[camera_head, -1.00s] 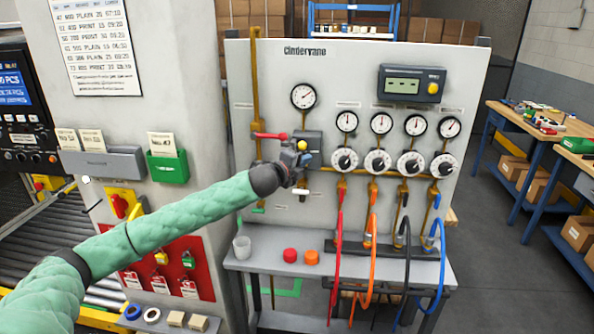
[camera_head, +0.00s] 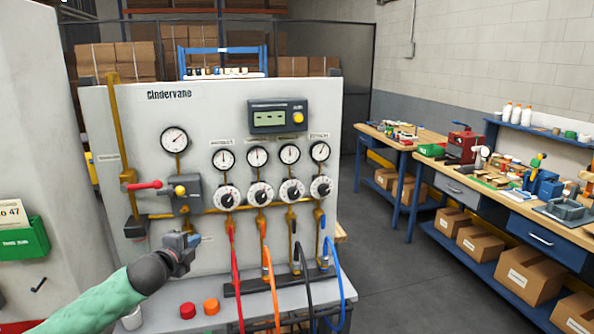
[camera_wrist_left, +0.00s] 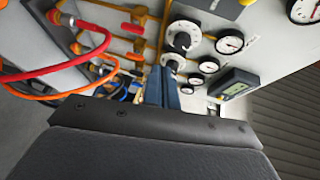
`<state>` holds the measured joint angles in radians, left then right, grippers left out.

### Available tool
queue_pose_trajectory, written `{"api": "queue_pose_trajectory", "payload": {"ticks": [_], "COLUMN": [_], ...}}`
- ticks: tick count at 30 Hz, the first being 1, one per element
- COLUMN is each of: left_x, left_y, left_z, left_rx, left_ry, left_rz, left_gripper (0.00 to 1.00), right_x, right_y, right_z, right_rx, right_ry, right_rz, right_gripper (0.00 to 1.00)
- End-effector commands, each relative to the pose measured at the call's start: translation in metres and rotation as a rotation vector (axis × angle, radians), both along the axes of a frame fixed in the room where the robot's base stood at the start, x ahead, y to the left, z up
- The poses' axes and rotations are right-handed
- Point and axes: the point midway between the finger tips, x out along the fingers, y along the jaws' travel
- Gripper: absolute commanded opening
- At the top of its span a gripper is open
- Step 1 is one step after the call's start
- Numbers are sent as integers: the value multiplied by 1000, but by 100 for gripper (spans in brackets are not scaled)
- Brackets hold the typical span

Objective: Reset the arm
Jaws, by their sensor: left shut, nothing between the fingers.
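My left arm (camera_head: 105,305) comes in from the lower left in its green sleeve. My left gripper (camera_head: 185,242) is in front of the lower left part of the grey gauge panel (camera_head: 100,190), below the red-handled valve (camera_head: 148,185). In the left wrist view its two blue-grey fingers (camera_wrist_left: 162,88) lie together with nothing between them. The panel's dials (camera_wrist_left: 183,37) and hoses (camera_wrist_left: 90,50) show beyond them. Whether the gripper touches the panel cannot be told. My right gripper is in neither view.
A shelf (camera_head: 250,294) below the panel holds a red cap (camera_head: 187,310) and an orange cap (camera_head: 211,306). Hoses (camera_head: 270,290) hang in front of it. Workbenches (camera_head: 450,188) with tools and boxes stand at the right. The floor (camera_head: 400,270) between is clear.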

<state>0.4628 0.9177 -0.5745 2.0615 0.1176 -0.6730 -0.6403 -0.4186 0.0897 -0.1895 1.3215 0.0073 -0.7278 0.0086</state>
Motion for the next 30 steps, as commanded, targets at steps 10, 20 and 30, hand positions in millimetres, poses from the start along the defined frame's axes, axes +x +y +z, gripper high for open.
{"api": "queue_pose_trajectory", "payload": {"ticks": [10,20,30], "left_x": [-75,-162,-267], "left_y": [-59,-88,-99], "left_z": [-105,-183,-247], "left_rx": [-269,-510,-732], "left_ry": [244,477,715], "left_rz": [117,295,548], "left_gripper": [0,0,0], "right_x": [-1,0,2], "right_y": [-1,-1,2], "right_z": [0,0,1], "right_rx": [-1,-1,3], "right_ry": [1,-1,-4], "right_rz": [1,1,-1], "right_gripper": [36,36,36]}}
